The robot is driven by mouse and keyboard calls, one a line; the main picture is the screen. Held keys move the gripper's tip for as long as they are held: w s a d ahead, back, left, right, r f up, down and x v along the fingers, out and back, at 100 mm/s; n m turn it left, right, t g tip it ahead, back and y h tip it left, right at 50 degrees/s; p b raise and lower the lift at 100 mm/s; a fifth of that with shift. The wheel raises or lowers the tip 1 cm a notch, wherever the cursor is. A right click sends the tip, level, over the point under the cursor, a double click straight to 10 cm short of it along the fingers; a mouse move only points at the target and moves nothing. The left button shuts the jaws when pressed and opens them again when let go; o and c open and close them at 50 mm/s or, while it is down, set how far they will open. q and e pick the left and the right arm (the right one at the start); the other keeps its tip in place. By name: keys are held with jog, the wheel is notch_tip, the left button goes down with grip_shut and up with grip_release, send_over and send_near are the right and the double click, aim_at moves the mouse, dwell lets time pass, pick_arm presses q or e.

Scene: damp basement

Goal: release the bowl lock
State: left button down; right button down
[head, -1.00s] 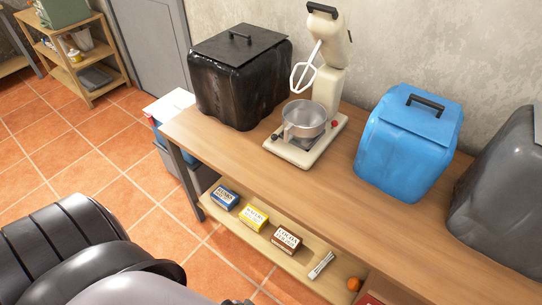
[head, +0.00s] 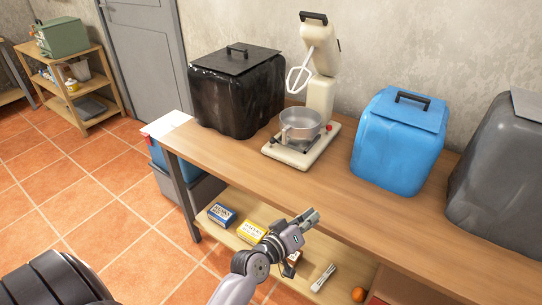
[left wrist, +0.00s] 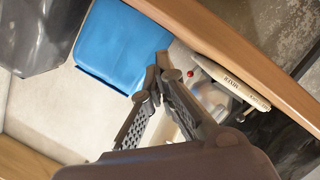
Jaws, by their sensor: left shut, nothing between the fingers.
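A cream stand mixer (head: 320,97) stands on the wooden table, its head tilted up with a whisk-like beater (head: 299,77) hanging from it. A metal bowl (head: 300,125) sits on its base. A small red knob (head: 329,127) shows at the base's right side, and a dark lever-like part (head: 278,138) shows left of the bowl. I cannot tell which is the bowl lock. My left gripper (head: 312,217) is shut and empty, in front of the table edge and apart from the mixer. In the left wrist view, its fingers (left wrist: 160,62) meet, with the mixer's labelled side (left wrist: 235,88) beyond.
A black-covered box (head: 237,95) stands left of the mixer. A blue container (head: 398,140) and a grey one (head: 500,175) stand to its right. The tabletop's front strip (head: 350,205) is clear. The lower shelf holds small boxes (head: 221,214) and an orange (head: 358,294).

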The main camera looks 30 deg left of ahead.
pick_arm(q)
jog(key=w+a+r+n+t+y, duration=0.1)
jog(key=a+n, duration=0.1)
jog(key=w+a+r+n+t+y, duration=0.1)
jog(key=w+a+n+y, duration=0.1)
jog(key=n, duration=0.1)
jog(key=w+a+n+t+y, duration=0.1)
jog(key=w+a+n+y, duration=0.1)
jog(key=a, duration=0.1)
jog(key=shift+w+r+n, duration=0.2)
jog(key=shift+r+n, duration=0.1)
jog(key=shift+r, duration=0.1)
jog(key=a+n+y, duration=0.2)
jog(key=a+f+n+g+y, duration=0.1)
jog(key=a+n+y, duration=0.1)
jog(key=n+y, duration=0.1)
jog(key=w+a+n+g+y, duration=0.1)
jog(key=a+n+y, duration=0.1)
jog(key=a+n, duration=0.1)
jog(key=shift+a+f+y, duration=0.1)
jog(key=shift+f+y, duration=0.2)
jog(key=shift+s+a+f+n+g+y, duration=0.2)
jog(key=shift+a+n+g+y, duration=0.2)
jog(key=shift+n, duration=0.2)
